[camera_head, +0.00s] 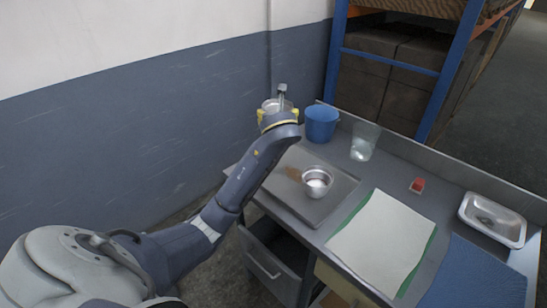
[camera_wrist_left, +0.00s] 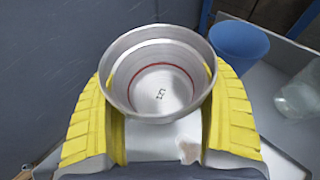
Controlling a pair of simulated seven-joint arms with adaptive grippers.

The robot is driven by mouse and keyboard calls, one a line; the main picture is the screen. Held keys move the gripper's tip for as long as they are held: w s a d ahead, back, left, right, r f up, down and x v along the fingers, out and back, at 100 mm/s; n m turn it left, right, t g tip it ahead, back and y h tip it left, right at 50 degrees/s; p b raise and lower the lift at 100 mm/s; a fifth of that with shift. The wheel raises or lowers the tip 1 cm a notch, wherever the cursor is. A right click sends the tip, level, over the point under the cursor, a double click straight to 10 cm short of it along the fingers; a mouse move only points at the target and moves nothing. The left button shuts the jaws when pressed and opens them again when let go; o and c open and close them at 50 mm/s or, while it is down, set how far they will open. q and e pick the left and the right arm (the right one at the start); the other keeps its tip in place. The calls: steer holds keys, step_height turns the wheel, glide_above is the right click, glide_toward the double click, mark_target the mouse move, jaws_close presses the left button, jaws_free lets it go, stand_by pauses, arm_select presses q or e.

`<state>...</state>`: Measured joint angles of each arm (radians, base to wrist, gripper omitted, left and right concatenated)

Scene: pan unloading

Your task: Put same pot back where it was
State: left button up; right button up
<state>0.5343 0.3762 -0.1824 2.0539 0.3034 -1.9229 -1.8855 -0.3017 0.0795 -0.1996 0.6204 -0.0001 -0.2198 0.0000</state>
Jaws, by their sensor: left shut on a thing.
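My left gripper (camera_head: 277,113) is at the far left end of the workbench, near the wall. Its yellow fingers are shut on a metal pot (camera_head: 270,103), one on each side. The wrist view shows this pot (camera_wrist_left: 160,48) from above, empty, with a red ring and a small dark mark on its inside bottom. The pot appears raised; whether it touches anything below is hidden by the gripper. Another small metal pot (camera_head: 317,178) stands upright on a flat grey board (camera_head: 335,192) with something pale inside. My right gripper is not in view.
A blue bucket (camera_head: 321,124) and a clear container (camera_head: 364,142) stand right of the gripper. A small red item (camera_head: 417,186), a metal tray (camera_head: 491,217), a white sheet (camera_head: 380,240) and a blue mat (camera_head: 478,275) lie farther right. Below, a drawer (camera_head: 268,265) is open.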

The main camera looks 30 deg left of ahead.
arm_select(q)
step_height(320, 180, down, 16)
steer(key=shift+f, duration=0.2)
stand_by(0.5)
steer(key=shift+f, duration=0.15)
steer(key=o, duration=1.3)
steer(key=shift+r, duration=0.2)
steer(key=v, duration=1.2)
